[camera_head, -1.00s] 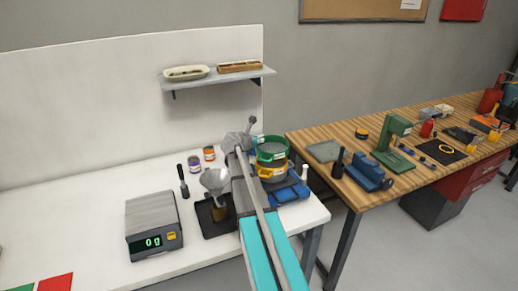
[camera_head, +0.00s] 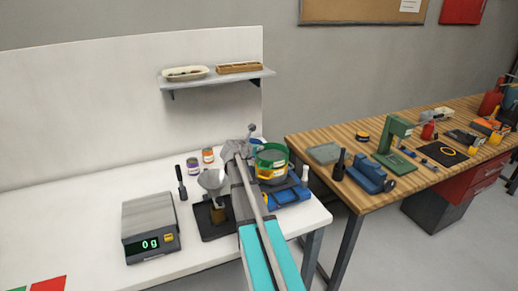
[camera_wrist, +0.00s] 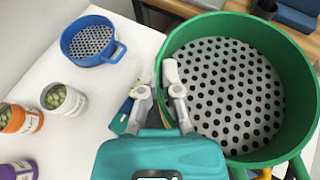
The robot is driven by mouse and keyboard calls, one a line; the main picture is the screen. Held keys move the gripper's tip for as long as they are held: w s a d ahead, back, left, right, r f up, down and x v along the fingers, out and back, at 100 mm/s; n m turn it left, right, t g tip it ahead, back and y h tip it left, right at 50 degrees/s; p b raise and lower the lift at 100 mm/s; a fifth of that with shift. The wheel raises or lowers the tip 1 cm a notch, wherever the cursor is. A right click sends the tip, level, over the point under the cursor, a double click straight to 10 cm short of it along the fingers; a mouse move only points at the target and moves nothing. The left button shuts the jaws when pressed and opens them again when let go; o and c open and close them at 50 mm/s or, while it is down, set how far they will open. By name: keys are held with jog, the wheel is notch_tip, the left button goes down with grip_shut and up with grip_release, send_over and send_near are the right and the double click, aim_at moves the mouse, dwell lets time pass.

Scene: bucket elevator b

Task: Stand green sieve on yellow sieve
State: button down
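The green sieve (camera_head: 284,157) is level at the right end of the white bench, directly above the yellow sieve (camera_head: 270,174). No clear gap shows between them, but I cannot tell whether they fully touch. In the wrist view the green sieve (camera_wrist: 308,107) is large at the right, with its perforated bottom empty. My gripper (camera_wrist: 157,82) is at its left rim, one finger inside the wall and one outside, closed on it. Only small yellow parts (camera_wrist: 265,173) show below it; most of the yellow sieve is hidden.
A blue sieve (camera_wrist: 88,42) stands behind on the bench, near jars (camera_wrist: 64,98). A blue tray (camera_head: 290,194) lies beside the stack. A funnel stand (camera_head: 211,182) and scale (camera_head: 150,228) are to the left. The bench's right edge is close.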

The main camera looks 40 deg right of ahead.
jog(key=shift+f+b, duration=0.3)
jog(key=shift+f, duration=0.05)
jog(key=c, duration=0.8)
grip_release()
jog(key=shift+r, duration=0.2)
jog(key=shift+r+p, duration=0.65)
jog(key=shift+p, duration=0.2)
jog(key=p+v, duration=0.4)
jog(key=v, duration=0.8)
jog(key=shift+f, duration=0.25)
